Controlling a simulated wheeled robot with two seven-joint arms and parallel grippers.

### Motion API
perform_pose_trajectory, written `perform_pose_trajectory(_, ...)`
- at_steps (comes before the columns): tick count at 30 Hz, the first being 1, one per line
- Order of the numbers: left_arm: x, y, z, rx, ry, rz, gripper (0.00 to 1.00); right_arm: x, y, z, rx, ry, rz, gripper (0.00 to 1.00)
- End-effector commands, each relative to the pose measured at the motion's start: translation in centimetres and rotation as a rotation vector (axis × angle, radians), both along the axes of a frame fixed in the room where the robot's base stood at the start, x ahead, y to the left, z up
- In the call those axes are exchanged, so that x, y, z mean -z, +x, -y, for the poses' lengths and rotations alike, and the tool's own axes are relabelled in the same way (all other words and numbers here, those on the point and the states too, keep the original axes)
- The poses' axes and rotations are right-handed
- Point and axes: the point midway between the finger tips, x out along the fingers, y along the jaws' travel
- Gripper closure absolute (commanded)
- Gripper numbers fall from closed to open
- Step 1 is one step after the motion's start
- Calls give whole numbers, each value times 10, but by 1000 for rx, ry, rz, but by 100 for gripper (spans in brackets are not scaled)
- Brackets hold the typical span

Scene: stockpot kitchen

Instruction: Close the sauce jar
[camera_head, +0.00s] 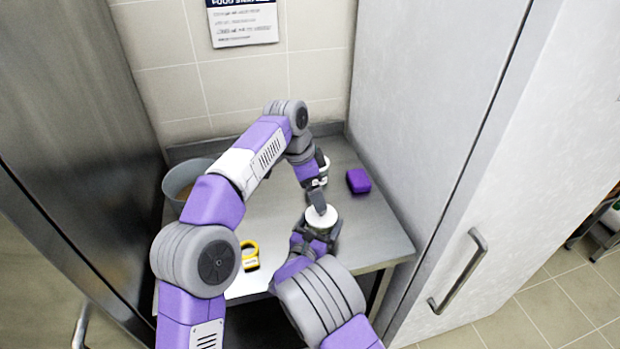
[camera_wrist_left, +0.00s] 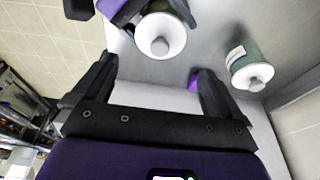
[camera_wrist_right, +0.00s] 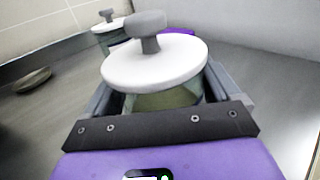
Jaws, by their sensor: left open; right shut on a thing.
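My right gripper (camera_head: 316,238) is shut on a greenish jar (camera_wrist_right: 165,99) standing upright between its fingers. A white round lid (camera_wrist_right: 155,68) with a grey knob (camera_wrist_right: 147,30) sits on top of this jar. Whether the lid is fully seated I cannot tell. The lid also shows in the head view (camera_head: 322,219) and the left wrist view (camera_wrist_left: 153,43). My left gripper (camera_wrist_left: 157,72) is open and empty; in the head view it comes down from behind, close to the lid's knob. A second lidded jar (camera_wrist_left: 248,68) stands apart, partly hidden by my left arm in the head view.
A purple block (camera_head: 358,181) lies at the counter's back right. A grey pot (camera_head: 180,172) with brown contents stands at the back left. A yellow ring-shaped item (camera_head: 250,254) lies near the front.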

Motion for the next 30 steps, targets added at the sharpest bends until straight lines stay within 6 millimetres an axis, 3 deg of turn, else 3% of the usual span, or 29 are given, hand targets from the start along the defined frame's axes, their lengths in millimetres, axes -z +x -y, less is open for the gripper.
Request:
perform_pose_trajectory(7,-29,-2,-7,1,-1,1,0,0,0,0,-1,0,-1,65)
perform_pose_trajectory(19,-34,-3,-9,0,1,-1,0,0,0,0,0,0,0,65)
perform_pose_trajectory(20,-34,-3,-9,0,1,-1,0,0,0,0,0,0,0,7)
perform_pose_trajectory(21,-34,-3,-9,0,1,-1,0,0,0,0,0,0,0,1)
perform_pose_trajectory(30,-35,-3,-9,0,0,0,0,0,-4,-2,-2,0,-1,0)
